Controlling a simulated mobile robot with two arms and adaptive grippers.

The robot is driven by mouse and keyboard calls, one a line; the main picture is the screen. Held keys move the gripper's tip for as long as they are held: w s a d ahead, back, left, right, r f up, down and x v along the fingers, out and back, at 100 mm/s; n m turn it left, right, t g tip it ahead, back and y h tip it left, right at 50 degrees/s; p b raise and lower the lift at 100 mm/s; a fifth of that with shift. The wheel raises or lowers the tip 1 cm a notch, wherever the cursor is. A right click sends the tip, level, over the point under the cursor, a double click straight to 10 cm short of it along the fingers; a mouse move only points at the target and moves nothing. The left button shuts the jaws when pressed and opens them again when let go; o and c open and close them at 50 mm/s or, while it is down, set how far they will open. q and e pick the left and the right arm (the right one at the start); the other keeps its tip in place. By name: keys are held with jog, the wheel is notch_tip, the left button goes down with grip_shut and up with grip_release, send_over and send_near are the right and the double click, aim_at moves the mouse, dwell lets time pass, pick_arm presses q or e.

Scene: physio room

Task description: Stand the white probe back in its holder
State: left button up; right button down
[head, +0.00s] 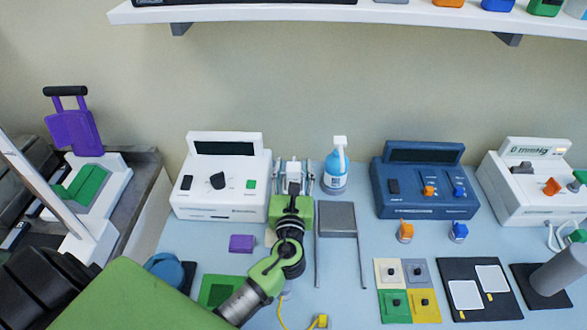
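My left gripper (293,172) reaches over the table between the white console and the spray bottle. Its two grey fingers stand apart. A pale upright shape (294,177) shows between them; I cannot tell whether it is the white probe or part of the gripper, and no contact with the fingers is clear. No other thing is clearly the white probe, and I cannot make out its holder for certain. A thick grey cylinder (556,273) leans on a black pad (526,298) at the far right. My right gripper is not in view.
A white console (221,196), a spray bottle (336,172), a blue console (424,190) and another white console (535,200) line the wall. A grey plate on rods (337,219) stands right of my arm. A purple block (242,243) and coloured tiles (424,308) lie in front.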

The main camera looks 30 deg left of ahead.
pick_arm(q)
jog(key=shift+s+d+f, duration=0.1)
jog(key=shift+s, duration=0.1)
jog(key=v, duration=0.6)
jog(key=shift+s+d, duration=0.15)
jog(key=shift+s, duration=0.35)
